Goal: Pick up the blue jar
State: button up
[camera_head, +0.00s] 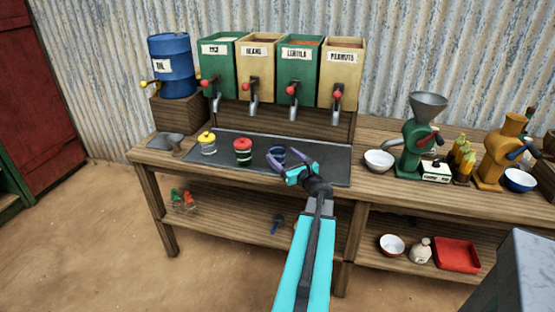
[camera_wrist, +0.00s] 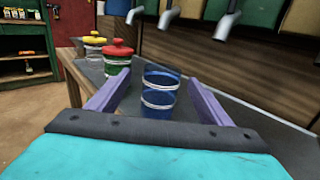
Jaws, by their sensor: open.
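The blue jar (camera_head: 276,155) stands upright on the dark mat at the right end of a row of jars. It is see-through with pale bands and shows no lid. In the wrist view the blue jar (camera_wrist: 160,92) stands between the two purple fingers. My gripper (camera_head: 288,160) is open, with one finger on each side of the jar. It also shows in the wrist view (camera_wrist: 158,88). I cannot tell whether a finger touches the jar.
A red-lidded jar (camera_head: 243,152) and a yellow-lidded jar (camera_head: 208,144) stand to the left on the dark mat (camera_head: 318,172). Dispensers with spouts (camera_head: 292,108) hang above and behind. A white bowl (camera_head: 379,160) and a green grinder (camera_head: 414,150) stand to the right.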

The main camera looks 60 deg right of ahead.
aim_at(278, 147)
jog(key=shift+w+d, duration=0.1)
jog(key=shift+d+p+x, duration=0.2)
jog(key=shift+p+x, duration=0.35)
jog(key=shift+x, duration=1.8)
jog(key=c, duration=1.2)
